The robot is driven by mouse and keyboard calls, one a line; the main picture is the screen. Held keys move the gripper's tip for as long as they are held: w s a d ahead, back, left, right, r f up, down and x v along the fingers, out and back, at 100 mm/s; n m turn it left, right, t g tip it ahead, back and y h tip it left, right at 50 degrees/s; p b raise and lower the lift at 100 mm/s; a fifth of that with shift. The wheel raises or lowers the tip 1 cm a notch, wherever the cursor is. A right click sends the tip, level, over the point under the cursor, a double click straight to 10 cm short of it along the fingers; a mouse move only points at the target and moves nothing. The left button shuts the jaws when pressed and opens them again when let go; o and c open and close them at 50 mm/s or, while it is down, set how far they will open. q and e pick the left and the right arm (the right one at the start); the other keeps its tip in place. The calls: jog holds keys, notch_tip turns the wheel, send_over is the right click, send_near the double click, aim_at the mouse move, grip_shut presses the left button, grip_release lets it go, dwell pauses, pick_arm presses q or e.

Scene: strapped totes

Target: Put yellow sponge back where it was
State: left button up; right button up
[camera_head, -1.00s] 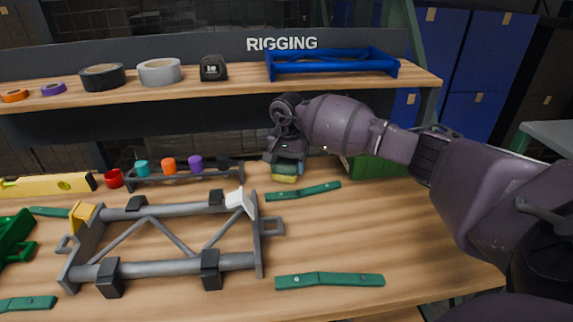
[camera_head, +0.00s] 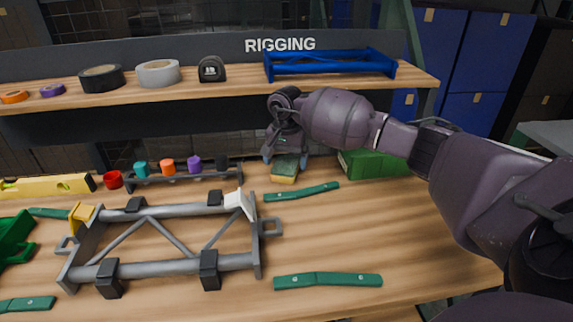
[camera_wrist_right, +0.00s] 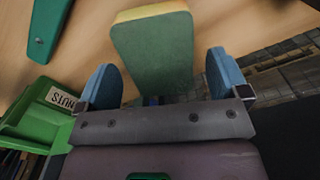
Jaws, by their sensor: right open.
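The sponge (camera_head: 285,171) is yellow with a green top layer. It rests on the wooden bench behind a green strap, near the back edge. In the right wrist view the sponge (camera_wrist_right: 153,52) shows its green face and a yellow edge. My left gripper is not in view.
A green bin (camera_head: 375,163) stands right of the sponge. A green strap (camera_head: 302,192) lies just in front. A grey frame (camera_head: 165,240) fills the bench's left half. A rack with coloured caps (camera_head: 185,177) is left. The shelf (camera_head: 225,90) overhangs the back.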

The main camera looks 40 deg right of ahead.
aim_at(286, 164)
notch_tip(286, 164, up, 10)
jog(key=p, duration=0.1)
jog(key=shift+r, duration=0.15)
dwell(0.5)
